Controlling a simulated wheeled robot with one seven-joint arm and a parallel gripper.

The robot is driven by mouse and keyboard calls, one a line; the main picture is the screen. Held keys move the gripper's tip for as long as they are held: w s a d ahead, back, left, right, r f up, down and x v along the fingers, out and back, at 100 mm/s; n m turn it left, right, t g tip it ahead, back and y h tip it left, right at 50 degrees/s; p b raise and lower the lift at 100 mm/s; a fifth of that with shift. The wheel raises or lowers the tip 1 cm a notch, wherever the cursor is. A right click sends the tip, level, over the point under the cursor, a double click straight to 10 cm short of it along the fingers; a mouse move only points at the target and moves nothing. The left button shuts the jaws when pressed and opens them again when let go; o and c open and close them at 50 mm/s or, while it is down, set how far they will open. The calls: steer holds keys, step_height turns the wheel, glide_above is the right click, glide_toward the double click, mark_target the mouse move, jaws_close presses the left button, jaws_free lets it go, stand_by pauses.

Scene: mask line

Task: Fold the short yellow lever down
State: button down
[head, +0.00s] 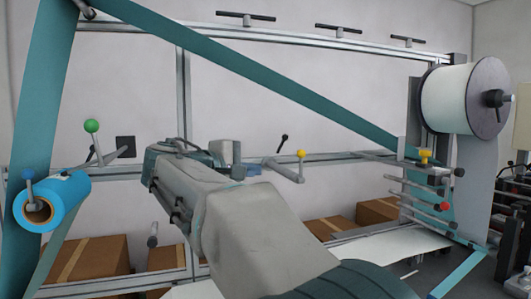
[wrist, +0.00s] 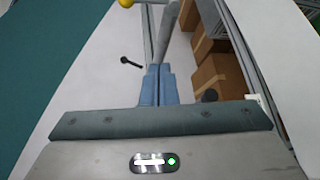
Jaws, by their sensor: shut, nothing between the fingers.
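The yellow lever, a short stem with a yellow ball (head: 301,154), stands upright at the near end of a grey bar (head: 284,170) that sticks out from the rail. In the wrist view only its yellow ball (wrist: 125,3) and a bit of stem show, cut by the top edge. My gripper (head: 253,169) is left of the lever, apart from the ball. In the wrist view my gripper's blue fingers (wrist: 157,74) are shut and empty, with the grey bar beyond their tips. Whether the fingers touch the bar cannot be told.
A black-knobbed lever (head: 284,137) stands behind the bar. A green-ball lever (head: 92,126) is at the left above a blue roll (head: 63,194). A teal web (head: 260,75) slants overhead. A yellow knob (head: 425,157) and white spool (head: 446,99) are at right. Cardboard boxes (head: 378,211) lie below.

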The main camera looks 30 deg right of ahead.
mark_target(301, 166)
steer(key=r, duration=0.1)
steer(key=r+h, duration=0.1)
steer(key=r, duration=0.1)
steer(key=shift+w+d, duration=0.15)
steer(key=shift+w, duration=0.05)
steer(key=s+d+p, duration=0.1)
steer(key=d+p, duration=0.3)
steer(key=d, duration=0.5)
steer(key=shift+d+f, duration=0.2)
steer(key=shift+d, duration=0.05)
steer(key=shift+s+a, duration=0.1)
steer(key=shift+f+b, duration=0.1)
steer(key=shift+b, duration=0.35)
steer(key=shift+b, duration=0.35)
